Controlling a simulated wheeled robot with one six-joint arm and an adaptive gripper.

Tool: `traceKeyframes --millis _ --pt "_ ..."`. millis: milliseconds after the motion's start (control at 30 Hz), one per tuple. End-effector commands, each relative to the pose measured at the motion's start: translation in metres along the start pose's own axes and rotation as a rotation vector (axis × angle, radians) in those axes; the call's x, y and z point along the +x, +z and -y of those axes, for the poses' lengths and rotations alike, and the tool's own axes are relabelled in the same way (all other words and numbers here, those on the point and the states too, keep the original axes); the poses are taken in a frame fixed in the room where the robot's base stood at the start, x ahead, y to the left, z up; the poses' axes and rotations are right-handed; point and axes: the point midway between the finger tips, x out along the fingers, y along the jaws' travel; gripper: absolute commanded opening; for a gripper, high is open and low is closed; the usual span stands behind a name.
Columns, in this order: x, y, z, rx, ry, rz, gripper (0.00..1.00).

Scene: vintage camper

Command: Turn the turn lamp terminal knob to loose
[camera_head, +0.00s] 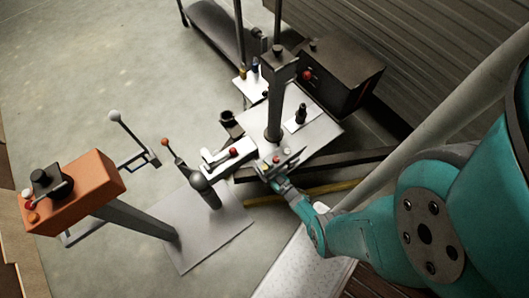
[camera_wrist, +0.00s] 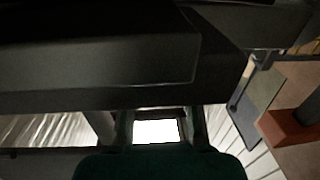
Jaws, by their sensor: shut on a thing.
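A small grey terminal panel (camera_head: 283,160) with several little knobs, one of them red, stands at the foot of the dark upright post in the head view. My gripper (camera_head: 276,181) reaches in from the lower right and is at the panel's near side. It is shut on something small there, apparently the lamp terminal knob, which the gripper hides. In the wrist view my gripper (camera_wrist: 158,118) points up against a large dark housing (camera_wrist: 100,60). A bright white patch shows between the fingers. The knob's turned position cannot be made out.
An orange control box (camera_head: 95,180) on a slanted post stands at the left. A dark cabinet (camera_head: 340,75) stands behind the post. Open floor lies at the upper left.

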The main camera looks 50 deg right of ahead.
Motion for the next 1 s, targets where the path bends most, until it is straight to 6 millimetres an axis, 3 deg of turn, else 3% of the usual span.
traceKeyframes --millis 433,933,967,1000 --pt "0.0009 -0.0008 -0.0011 -0.002 -0.121 -0.007 0.00" --pt "0.0013 -0.0011 -0.0006 -0.002 -0.134 -0.008 0.00" --pt "0.0013 -0.0011 -0.0006 -0.002 -0.134 -0.008 0.35" --pt "0.0013 -0.0011 -0.0007 -0.002 -0.134 -0.008 0.45"
